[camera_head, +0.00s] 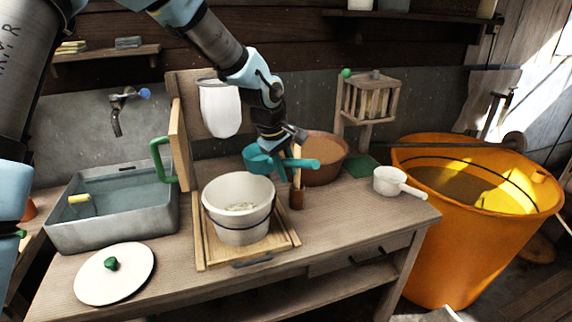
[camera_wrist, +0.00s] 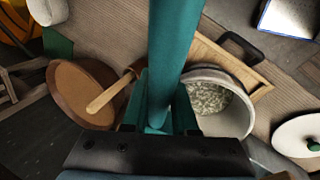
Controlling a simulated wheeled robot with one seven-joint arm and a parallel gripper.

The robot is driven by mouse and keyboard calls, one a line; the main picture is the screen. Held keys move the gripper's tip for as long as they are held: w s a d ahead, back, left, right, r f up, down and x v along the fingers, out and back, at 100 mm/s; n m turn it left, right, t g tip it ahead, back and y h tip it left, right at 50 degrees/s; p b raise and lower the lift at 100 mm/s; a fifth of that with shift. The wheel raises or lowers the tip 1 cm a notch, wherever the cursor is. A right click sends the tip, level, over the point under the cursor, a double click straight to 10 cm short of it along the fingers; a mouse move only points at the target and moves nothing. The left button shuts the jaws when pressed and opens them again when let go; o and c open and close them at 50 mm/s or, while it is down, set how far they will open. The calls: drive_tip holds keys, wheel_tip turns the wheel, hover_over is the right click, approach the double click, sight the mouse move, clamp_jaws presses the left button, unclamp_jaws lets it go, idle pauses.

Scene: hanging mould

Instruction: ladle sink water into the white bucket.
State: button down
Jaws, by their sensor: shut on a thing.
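The white bucket (camera_head: 238,211) stands on a wooden board on the bench, with pale greyish stuff at its bottom. In the wrist view the bucket (camera_wrist: 237,78) lies right of the teal handle. My gripper (camera_head: 287,143) is shut on the teal ladle (camera_head: 262,160), holding it above the bucket's back right rim. The ladle's handle (camera_wrist: 174,45) runs up the middle of the wrist view; its bowl's contents cannot be seen. The grey sink (camera_head: 113,227) at the left holds water (camera_head: 120,190), with a yellow-handled thing (camera_head: 79,199) at its left side.
A brown bowl (camera_head: 330,169) with tan contents stands behind my gripper. A white dipper (camera_head: 388,181) sits at the bench's right, before the orange tub (camera_head: 420,220). A wooden panel with a green handle (camera_head: 160,160) rises between sink and bucket. A white lid (camera_head: 128,272) lies front left.

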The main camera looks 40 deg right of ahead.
wheel_tip(320, 180, up, 2)
drive_tip(key=shift+r+y+p, duration=0.15)
drive_tip(key=shift+y+p, duration=0.4)
drive_tip(key=shift+y, duration=0.15)
drive_tip(key=shift+r, duration=1.1)
